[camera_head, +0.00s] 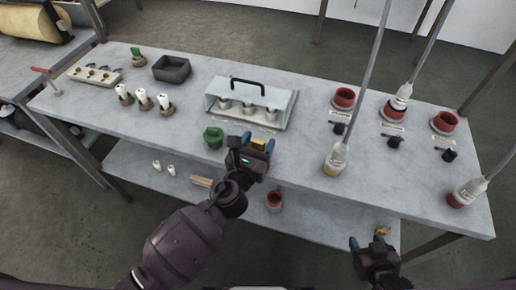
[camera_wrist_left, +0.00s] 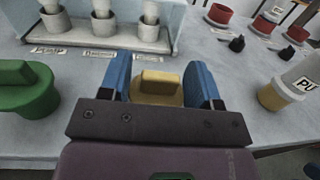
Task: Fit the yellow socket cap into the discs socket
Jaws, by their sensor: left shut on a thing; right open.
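The yellow socket cap (camera_head: 259,143) is in my left gripper (camera_head: 257,142). In the left wrist view the cap (camera_wrist_left: 157,88) shows its raised grip bar, upright between the two blue fingers (camera_wrist_left: 158,85), which are shut on it. It is held in front of the clear-covered box, above the table's front part. I cannot tell which socket is the discs socket, as the labels are too small to read. Red round sockets (camera_head: 344,97) stand at the right back. My right gripper (camera_head: 367,243) is open and empty at the lower right, off the table's front edge.
A green cap (camera_head: 213,137) stands left of my left gripper. The clear-covered box (camera_head: 252,103) holds several white-topped parts. Cabled plugs (camera_head: 337,158) stand or hang at the right, with black knobs (camera_head: 394,142) nearby. A grey bin (camera_head: 171,69) is at the back left.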

